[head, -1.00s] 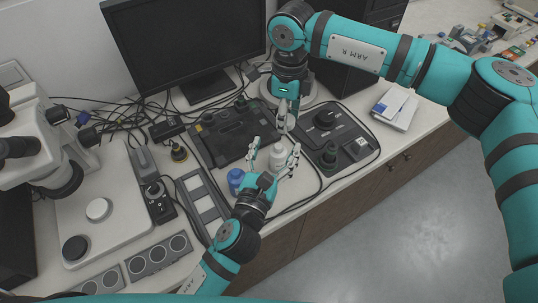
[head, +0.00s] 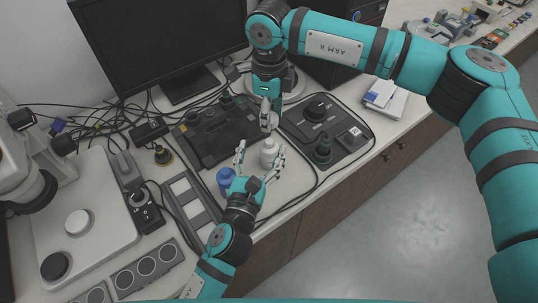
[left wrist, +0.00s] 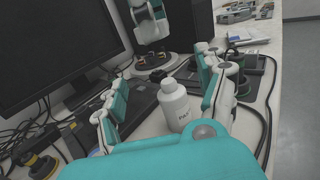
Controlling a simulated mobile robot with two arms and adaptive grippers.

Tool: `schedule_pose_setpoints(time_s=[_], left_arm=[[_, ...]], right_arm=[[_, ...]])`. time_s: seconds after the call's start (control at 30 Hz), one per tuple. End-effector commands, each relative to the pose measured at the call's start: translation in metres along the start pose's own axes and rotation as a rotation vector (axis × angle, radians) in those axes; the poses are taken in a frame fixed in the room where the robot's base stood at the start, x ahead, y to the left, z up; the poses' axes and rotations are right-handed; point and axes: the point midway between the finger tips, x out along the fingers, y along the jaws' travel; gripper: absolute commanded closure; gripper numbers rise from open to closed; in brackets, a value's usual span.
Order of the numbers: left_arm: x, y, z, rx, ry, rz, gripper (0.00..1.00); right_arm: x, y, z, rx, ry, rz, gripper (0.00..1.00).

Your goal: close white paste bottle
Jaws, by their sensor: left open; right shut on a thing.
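The white paste bottle (head: 268,152) stands upright on the counter. In the left wrist view it shows a dark printed label (left wrist: 175,106) and a narrower white top. My left gripper (head: 261,158) is open, with its fingers on either side of the bottle; contact cannot be made out. The left fingers also frame the bottle in the left wrist view (left wrist: 165,105). My right gripper (head: 268,124) points down just above the bottle, shut on a small pale piece that looks like the bottle's cap. The fingers partly hide this piece, and a gap to the bottle top seems to remain.
A blue bottle (head: 226,180) stands close left of my left gripper. A black control box with knobs (head: 325,132) lies to the right, a dark tray (head: 215,135) behind. The monitor (head: 150,40), cables and a microscope base (head: 95,215) crowd the left side.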

Motion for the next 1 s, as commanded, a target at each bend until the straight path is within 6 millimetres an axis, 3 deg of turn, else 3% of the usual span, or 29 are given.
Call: schedule_pose_setpoints(time_s=[0.07, 0.6, 0.8, 1.0], left_arm=[[-0.002, -0.001, -0.017, -0.007, 0.013, 0.001, 0.27], [-0.001, -0.001, -0.066, 0.010, 0.005, -0.006, 0.27], [0.039, -0.001, -0.064, -0.002, 0.003, -0.001, 0.27], [0.065, -0.001, -0.065, 0.000, 0.004, -0.002, 0.27]], right_arm=[[0.000, 0.000, 0.000, 0.000, 0.000, 0.000, 0.73], [0.000, 0.000, 0.000, 0.000, 0.000, 0.000, 0.73], [0.000, 0.000, 0.000, 0.000, 0.000, 0.000, 0.73], [0.000, 0.000, 0.000, 0.000, 0.000, 0.000, 0.73]])
